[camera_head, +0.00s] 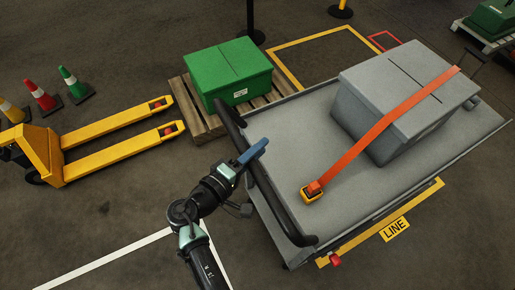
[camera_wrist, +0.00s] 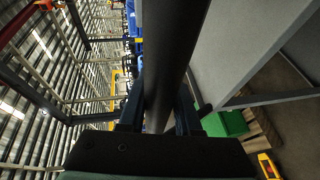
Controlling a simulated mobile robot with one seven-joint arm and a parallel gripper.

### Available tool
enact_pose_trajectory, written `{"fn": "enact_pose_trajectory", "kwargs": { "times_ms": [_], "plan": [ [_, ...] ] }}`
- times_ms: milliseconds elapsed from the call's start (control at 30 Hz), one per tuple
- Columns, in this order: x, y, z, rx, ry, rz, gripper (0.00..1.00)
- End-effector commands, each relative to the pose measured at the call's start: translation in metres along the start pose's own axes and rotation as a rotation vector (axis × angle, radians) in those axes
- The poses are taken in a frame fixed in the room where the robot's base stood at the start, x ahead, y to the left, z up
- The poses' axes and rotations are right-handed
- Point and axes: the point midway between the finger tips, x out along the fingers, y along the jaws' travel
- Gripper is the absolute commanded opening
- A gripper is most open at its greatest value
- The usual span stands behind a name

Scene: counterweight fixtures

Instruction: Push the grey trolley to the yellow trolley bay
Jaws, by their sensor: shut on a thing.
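The grey trolley (camera_head: 295,130) stands on the floor at the right of the head view, its black push handle (camera_head: 262,180) along its left end. A grey lidded box (camera_head: 375,130) sits on its deck under an orange strap (camera_head: 400,115). My gripper (camera_head: 252,155) is shut on the handle bar, which runs between its fingers (camera_wrist: 158,115) in the wrist view. Yellow floor tape (camera_head: 425,200) with a "LINE" label (camera_head: 394,229) shows along the trolley's near edge; the trolley hides the rest. Another yellow outline (camera_head: 300,40) lies behind it. I cannot tell which is the trolley bay.
A green box (camera_head: 228,70) on a wooden pallet (camera_head: 195,115) stands close to the trolley's far left corner. A yellow pallet jack (camera_head: 45,150) and several cones (camera_head: 42,95) are at left. Black posts (camera_head: 252,20) stand at the back. Floor at lower left is clear.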

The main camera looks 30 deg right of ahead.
Motion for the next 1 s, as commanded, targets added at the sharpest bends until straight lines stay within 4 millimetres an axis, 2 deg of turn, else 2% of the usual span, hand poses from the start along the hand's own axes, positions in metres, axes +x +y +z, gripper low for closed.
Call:
{"fn": "enact_pose_trajectory", "kwargs": {
  "times_ms": [767,867,1000],
  "plan": [
    [0.0,0.0,0.0,-0.001,0.0,0.0,0.0],
    [0.004,0.0,0.002,0.0,-0.001,0.0,0.0],
    [0.019,0.003,0.009,0.001,-0.006,0.001,0.0]
  ]
}}
